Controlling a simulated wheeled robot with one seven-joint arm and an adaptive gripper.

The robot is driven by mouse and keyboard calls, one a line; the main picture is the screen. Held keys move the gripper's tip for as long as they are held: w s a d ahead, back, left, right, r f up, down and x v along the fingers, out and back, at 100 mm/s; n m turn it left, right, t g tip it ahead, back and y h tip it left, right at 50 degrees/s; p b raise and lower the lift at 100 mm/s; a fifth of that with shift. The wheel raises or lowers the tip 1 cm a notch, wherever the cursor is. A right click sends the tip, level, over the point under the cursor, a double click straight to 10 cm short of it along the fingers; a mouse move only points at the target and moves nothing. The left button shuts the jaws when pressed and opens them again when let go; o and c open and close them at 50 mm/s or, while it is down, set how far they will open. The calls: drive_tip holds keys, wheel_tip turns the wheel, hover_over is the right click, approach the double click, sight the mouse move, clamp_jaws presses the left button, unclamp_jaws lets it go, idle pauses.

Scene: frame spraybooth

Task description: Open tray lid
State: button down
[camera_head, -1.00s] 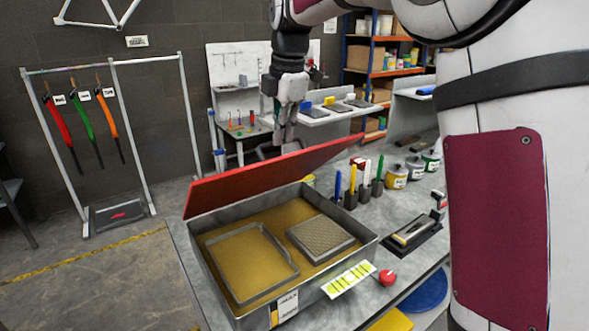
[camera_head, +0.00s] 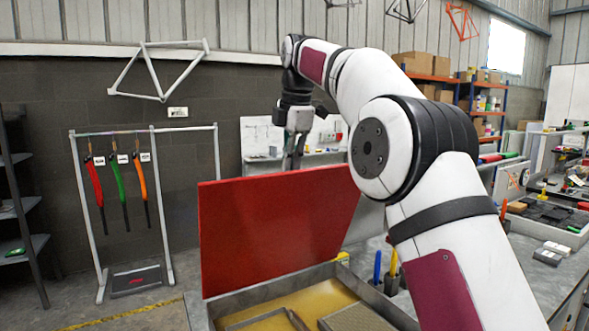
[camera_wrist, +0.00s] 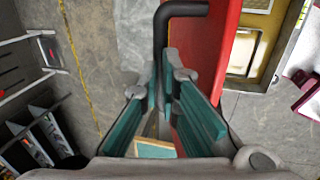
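The tray's red lid (camera_head: 275,225) stands steeply raised at the back of the grey metal tray (camera_head: 275,290). In the wrist view the lid (camera_wrist: 205,45) shows as a red band beside the fingers. Its dark bent handle (camera_wrist: 164,30) runs down between my fingertips. My gripper (camera_head: 296,150) is behind the lid's top edge in the head view. In the wrist view my gripper (camera_wrist: 162,82) has its teal-padded fingers close together around the handle and appears shut on it. The fingertips partly hide the handle's far end.
The tray has a yellow lining with grey frames in it. Coloured brushes (camera_head: 378,267) stand right of it on the bench. A rack (camera_head: 143,200) with hanging coloured strips stands at the left. Open floor (camera_head: 150,312) lies between rack and bench.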

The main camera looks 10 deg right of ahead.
drive_tip(key=shift+w+a+f+g, duration=0.15)
drive_tip(key=shift+w+a+f, duration=0.1)
drive_tip(key=shift+w+f, duration=0.3)
drive_tip(key=shift+w+a+f+g, duration=0.15)
drive_tip(key=shift+w+a+f, duration=0.1)
drive_tip(key=shift+w+f, duration=0.25)
drive_tip(key=shift+s+f, duration=0.1)
drive_tip(key=c, duration=1.7)
unclamp_jaws()
drive_tip(key=shift+o, duration=0.2)
drive_tip(key=shift+w, duration=0.25)
drive_tip(key=shift+d+r, duration=0.1)
drive_tip(key=shift+r, duration=0.1)
drive_tip(key=shift+s, duration=0.15)
